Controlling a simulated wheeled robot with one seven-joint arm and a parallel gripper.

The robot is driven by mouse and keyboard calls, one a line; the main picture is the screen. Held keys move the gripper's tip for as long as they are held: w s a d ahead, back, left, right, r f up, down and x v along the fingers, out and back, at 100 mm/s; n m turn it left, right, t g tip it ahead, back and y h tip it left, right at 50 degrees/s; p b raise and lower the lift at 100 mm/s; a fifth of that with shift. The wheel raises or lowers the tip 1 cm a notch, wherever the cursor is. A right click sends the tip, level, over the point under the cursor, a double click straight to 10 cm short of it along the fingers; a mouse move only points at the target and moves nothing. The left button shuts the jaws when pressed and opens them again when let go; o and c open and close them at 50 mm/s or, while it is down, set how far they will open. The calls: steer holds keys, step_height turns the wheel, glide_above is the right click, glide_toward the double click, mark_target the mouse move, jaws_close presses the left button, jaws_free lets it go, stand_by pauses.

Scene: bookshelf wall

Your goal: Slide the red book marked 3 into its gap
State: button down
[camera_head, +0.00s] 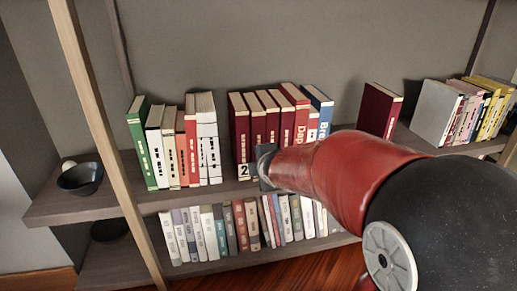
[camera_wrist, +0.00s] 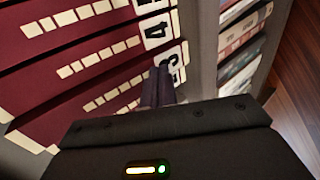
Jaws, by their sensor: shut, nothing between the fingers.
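The red book marked 3 (camera_wrist: 114,94) stands in the row of red books, its spine towards me and its number label partly hidden behind my fingers. The red book marked 4 (camera_wrist: 100,57) is beside it. In the head view my gripper (camera_head: 264,165) is at the lower spines, just right of the label on the book marked 2 (camera_head: 238,125); it hides the labels there. In the wrist view my gripper (camera_wrist: 158,86) is shut and empty, its fingertips at the lower spine of the book marked 3. I cannot tell whether they touch.
Left of a small space stand green, white and red books (camera_head: 170,145). A blue book (camera_head: 322,108) ends the red row. A dark red book (camera_head: 380,108) stands alone to the right. A black bowl (camera_head: 80,180) sits at the left shelf end. The lower shelf holds several books (camera_head: 240,228).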

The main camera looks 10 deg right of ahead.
steer(key=shift+w, duration=0.5)
steer(key=shift+s, duration=2.05)
steer(key=s+d+r+m+g+h+p, duration=0.2)
steer(key=s+d+r+m+p, duration=0.1)
steer(key=s+r+m+p, duration=1)
steer(key=s+a+m+g+y, duration=0.1)
steer(key=s+m, duration=0.1)
steer(key=s, duration=0.4)
steer(key=s+a+r+m+g+y, duration=0.1)
steer(key=s+a+m+g, duration=0.1)
steer(key=s, duration=0.4)
steer(key=shift+m, duration=0.5)
